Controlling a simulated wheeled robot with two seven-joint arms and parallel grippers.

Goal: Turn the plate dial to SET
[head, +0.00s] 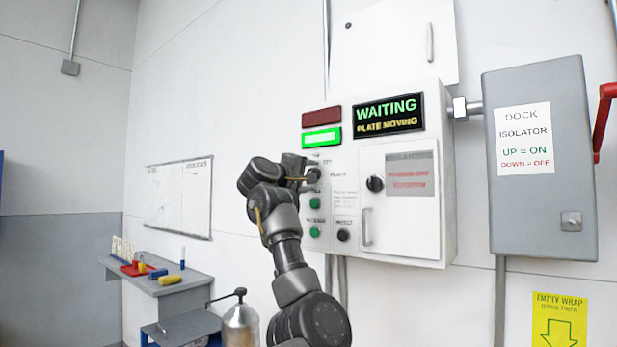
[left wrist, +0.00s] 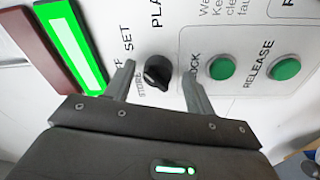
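The plate dial (left wrist: 158,72) is a small black knob on the white control box, with SET and STORE lettering beside it in the left wrist view. My left gripper (left wrist: 158,65) is open, with one finger on each side of the dial and gaps showing. In the head view my left gripper (head: 309,173) is at the left part of the box face and largely hides the dial. Where the dial's pointer stands is not clear. The display (head: 389,113) reads WAITING, PLATE MOVING. My right gripper is not in view.
The green lamp (head: 321,138) is lit, and the red lamp (head: 321,116) above it is dark. Green buttons (left wrist: 222,68) sit close beside the gripper. A black knob (head: 375,184) and a handled door are further right. A grey isolator box (head: 540,220) stands right.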

